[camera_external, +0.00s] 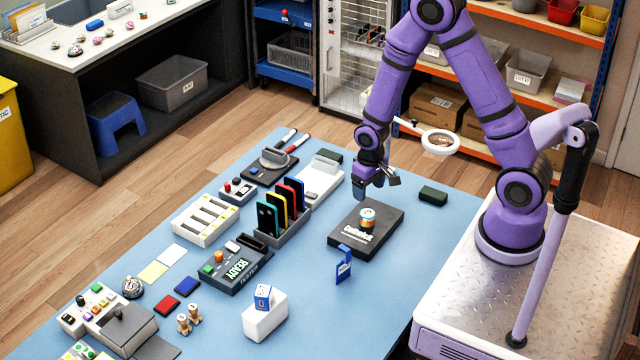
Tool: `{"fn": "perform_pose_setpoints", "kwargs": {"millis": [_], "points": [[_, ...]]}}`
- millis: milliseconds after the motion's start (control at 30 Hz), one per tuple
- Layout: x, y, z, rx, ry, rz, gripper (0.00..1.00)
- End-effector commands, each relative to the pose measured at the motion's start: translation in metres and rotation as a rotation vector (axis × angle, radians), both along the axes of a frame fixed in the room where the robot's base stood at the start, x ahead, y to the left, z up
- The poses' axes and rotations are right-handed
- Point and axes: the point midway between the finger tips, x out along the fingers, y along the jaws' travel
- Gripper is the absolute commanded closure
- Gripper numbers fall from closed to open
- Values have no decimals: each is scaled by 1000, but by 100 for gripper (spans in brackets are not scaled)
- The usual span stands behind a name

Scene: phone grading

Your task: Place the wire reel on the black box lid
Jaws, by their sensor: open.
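The black box lid (345,238) lies flat on the blue table, with white lettering on its front part. My gripper (375,186) is open and empty, pointing down just above and behind the reel, over the lid's back edge. It is apart from the reel. The fingertips are small in this view.
A blue card stand (343,265) is in front of the lid. A rack of coloured phones (283,232) stands to its left. A dark green block (433,194) lies to the right. A magnifier lamp (440,142) hangs behind.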

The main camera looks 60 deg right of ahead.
Motion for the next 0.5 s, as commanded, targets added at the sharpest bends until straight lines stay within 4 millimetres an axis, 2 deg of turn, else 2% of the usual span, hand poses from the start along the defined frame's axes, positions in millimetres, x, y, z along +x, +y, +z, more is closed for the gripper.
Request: {"fn": "perform_pose_setpoints", "kwargs": {"millis": [133,400,500], "points": [[0,0,15,0,-2,0,26],[0,0,25,0,-3,1,26],[0,-1,38,1,-16,5,26]]}}
